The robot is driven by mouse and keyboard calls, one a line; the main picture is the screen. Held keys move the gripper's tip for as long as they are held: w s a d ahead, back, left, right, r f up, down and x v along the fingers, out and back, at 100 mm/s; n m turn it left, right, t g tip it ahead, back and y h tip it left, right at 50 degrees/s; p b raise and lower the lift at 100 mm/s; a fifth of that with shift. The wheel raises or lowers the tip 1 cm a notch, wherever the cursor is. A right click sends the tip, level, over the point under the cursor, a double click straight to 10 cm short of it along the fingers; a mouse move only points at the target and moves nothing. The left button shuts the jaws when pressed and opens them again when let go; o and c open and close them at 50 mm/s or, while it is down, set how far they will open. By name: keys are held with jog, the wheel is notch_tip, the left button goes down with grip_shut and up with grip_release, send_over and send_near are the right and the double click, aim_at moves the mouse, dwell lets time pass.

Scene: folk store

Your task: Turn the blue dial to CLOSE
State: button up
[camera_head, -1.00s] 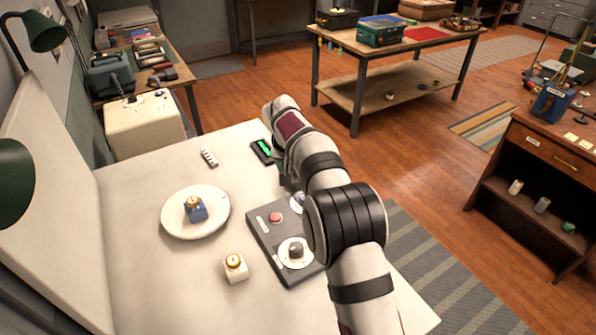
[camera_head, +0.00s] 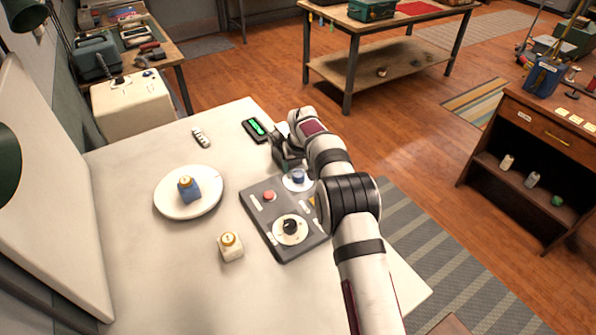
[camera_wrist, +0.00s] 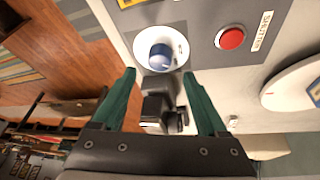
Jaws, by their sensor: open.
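The blue dial (camera_head: 298,176) sits on a white round disc at the far right of the dark grey control panel (camera_head: 262,226). In the wrist view the blue dial (camera_wrist: 160,57) stands just beyond the fingertips, roughly centred between them. My gripper (camera_head: 289,163) is beside the dial at the panel's far edge; its green fingers (camera_wrist: 159,74) are open and empty. I cannot see contact with the dial. The CLOSE mark and the dial's pointer direction cannot be read.
The panel also has a red button (camera_head: 269,196) and a black dial (camera_head: 290,226). A device with a green display (camera_head: 256,128) lies behind. The table's near left is clear.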

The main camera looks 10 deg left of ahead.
aim_at(298, 173)
jog(key=x, duration=0.5)
jog(key=shift+f, duration=0.1)
